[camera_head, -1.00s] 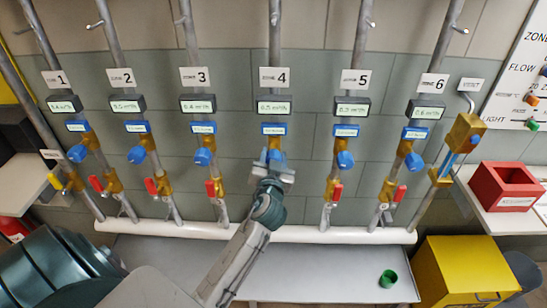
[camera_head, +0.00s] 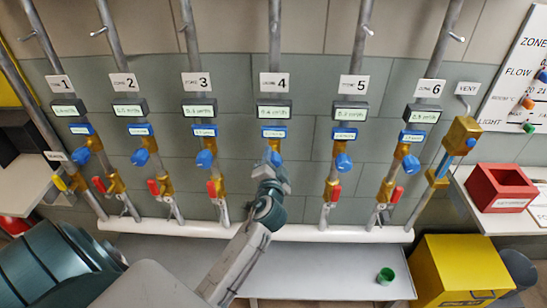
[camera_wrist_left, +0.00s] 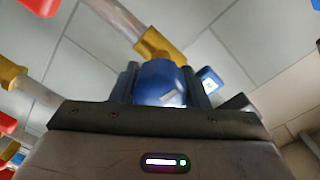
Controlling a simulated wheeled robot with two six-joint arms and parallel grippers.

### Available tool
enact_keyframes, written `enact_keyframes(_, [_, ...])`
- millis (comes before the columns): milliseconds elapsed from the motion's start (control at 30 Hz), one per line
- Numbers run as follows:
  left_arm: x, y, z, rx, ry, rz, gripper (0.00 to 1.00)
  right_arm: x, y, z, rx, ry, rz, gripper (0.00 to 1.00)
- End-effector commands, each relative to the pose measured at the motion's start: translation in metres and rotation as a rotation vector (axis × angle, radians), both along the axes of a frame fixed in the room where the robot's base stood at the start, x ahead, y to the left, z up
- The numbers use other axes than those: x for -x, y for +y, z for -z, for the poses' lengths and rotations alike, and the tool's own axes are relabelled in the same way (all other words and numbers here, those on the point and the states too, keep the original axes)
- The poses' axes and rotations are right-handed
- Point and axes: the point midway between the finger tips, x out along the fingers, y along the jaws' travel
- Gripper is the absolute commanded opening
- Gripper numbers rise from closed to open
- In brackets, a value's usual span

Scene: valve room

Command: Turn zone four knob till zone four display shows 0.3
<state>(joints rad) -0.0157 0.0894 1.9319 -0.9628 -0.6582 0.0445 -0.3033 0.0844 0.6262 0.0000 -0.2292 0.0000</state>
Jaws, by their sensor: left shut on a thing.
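The zone four knob (camera_head: 273,157) is a blue knob on the fourth pipe, partly hidden by my left gripper (camera_head: 272,164). In the left wrist view the blue knob (camera_wrist_left: 160,80) sits between the two dark fingers of my left gripper (camera_wrist_left: 162,88), which is shut on it. The zone four display (camera_head: 274,109) is a dark box above the knob, under the sign marked 4 (camera_head: 274,82). Its small digits seem to read 0.4, but they are hard to make out. My right gripper is not in view.
Similar pipes with blue knobs stand on both sides, including the zone three knob (camera_head: 205,158) and zone five knob (camera_head: 343,162). Red lever handles (camera_head: 212,188) sit lower down. A white pipe (camera_head: 310,233) runs along the bottom, above a shelf with a green cup (camera_head: 386,275).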

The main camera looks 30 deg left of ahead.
Motion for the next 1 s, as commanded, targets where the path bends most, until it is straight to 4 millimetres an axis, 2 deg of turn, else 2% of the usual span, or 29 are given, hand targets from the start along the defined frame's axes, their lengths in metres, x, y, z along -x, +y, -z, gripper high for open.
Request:
enact_keyframes(300, [0.0002, -0.0003, 0.0012, -0.084, 0.055, 0.000, 0.18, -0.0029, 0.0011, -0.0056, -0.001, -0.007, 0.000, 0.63])
enact_keyframes(767, [0.0004, -0.0002, 0.0020, -0.094, 0.061, 0.000, 0.18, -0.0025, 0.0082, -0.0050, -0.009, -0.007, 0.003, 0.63])
enact_keyframes(800, [0.0004, -0.0002, 0.0020, -0.094, 0.061, 0.000, 0.47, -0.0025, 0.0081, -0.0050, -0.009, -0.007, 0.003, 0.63])
enact_keyframes(900, [0.0003, -0.0002, 0.0016, -0.094, 0.061, 0.000, 0.63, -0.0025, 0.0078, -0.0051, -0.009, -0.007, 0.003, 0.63])
enact_keyframes(1000, [0.0002, -0.0002, 0.0012, -0.095, 0.060, 0.000, 0.63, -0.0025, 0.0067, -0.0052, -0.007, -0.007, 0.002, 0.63])
